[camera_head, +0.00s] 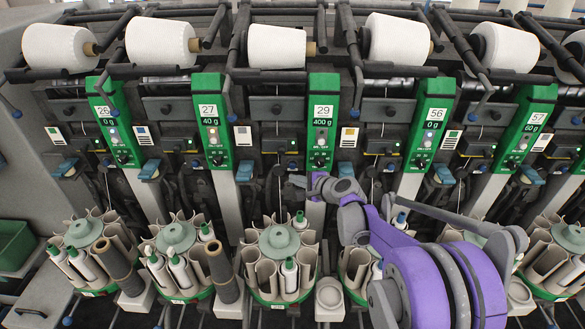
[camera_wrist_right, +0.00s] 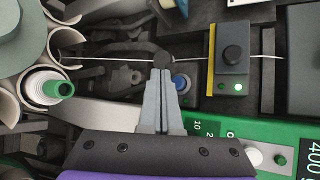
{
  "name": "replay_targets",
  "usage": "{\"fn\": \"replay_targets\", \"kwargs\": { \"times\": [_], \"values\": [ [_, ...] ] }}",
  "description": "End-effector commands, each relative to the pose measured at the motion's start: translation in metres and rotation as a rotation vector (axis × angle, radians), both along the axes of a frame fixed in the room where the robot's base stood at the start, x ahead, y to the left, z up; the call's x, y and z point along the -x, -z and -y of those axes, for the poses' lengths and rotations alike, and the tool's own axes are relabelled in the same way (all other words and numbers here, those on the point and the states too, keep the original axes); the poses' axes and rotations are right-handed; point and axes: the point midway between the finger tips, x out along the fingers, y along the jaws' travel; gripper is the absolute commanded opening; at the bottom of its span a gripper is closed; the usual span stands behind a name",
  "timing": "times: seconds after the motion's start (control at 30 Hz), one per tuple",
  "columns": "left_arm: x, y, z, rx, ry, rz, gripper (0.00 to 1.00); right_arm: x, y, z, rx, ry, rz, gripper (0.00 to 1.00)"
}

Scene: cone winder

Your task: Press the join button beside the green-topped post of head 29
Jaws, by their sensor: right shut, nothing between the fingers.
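The green-topped post (camera_head: 322,115) of head 29 stands in the middle of the head view, labelled 29 and 400 g. Its green face (camera_wrist_right: 285,132) also shows at lower right in the wrist view, with a round pale button (camera_wrist_right: 254,157). A blue round button (camera_wrist_right: 180,82) sits beside the fingertips, just right of them in the wrist view. I cannot tell whether the fingers touch it. My right gripper (camera_head: 291,183) is shut and empty, reaching leftward in front of the post's lower part. Its narrow fingers (camera_wrist_right: 163,85) show in the wrist view. My left gripper is not in view.
A dark box (camera_wrist_right: 231,58) with a knob and green lights is near the fingers. A thread runs across the wrist view behind the fingertips. A bobbin magazine (camera_head: 279,242) stands below head 29. Neighbouring green posts (camera_head: 213,118) and (camera_head: 430,120) flank it.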

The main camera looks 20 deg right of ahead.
Motion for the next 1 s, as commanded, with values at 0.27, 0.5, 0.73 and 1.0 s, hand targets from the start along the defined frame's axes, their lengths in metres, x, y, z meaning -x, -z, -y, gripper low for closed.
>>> {"fn": "replay_targets", "kwargs": {
  "times": [0.27,0.5,0.73,1.0],
  "values": [
    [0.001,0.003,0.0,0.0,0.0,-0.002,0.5,0.023,0.0,-0.011,0.0,0.0,0.0,0.0],
    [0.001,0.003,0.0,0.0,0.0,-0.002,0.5,0.026,0.0,-0.013,0.0,0.0,0.0,0.0],
    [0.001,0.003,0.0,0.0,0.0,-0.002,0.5,0.026,0.0,-0.012,0.0,0.0,0.0,0.0],
    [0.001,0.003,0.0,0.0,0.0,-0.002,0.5,0.026,0.0,-0.012,0.0,0.0,0.0,0.0]
  ]
}}
